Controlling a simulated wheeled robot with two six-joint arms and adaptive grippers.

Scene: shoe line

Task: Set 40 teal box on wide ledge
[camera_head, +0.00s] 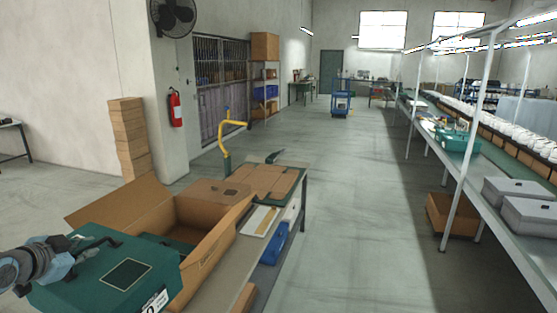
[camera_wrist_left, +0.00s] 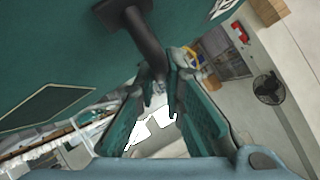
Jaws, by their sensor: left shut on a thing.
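A large teal box (camera_head: 125,272) with a dark top handle and a dark square panel is at the lower left of the head view. A white label on its near side is cut by the frame, and only part of its number shows. My left gripper (camera_head: 88,246) is shut on the handle. In the left wrist view the dark handle (camera_wrist_left: 140,40) runs between the fingers, and the teal surface (camera_wrist_left: 45,50) fills the upper left. A long ledge (camera_head: 470,190) runs along the right side of the head view; I cannot tell whether it is the wide ledge. My right gripper is not in view.
An open cardboard carton (camera_head: 215,245) stands on the workbench right behind the teal box. Two grey boxes (camera_head: 515,195) and a teal tray (camera_head: 458,142) sit on the right-hand line. White posts (camera_head: 468,150) rise along its edge. The floor between bench and line is clear.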

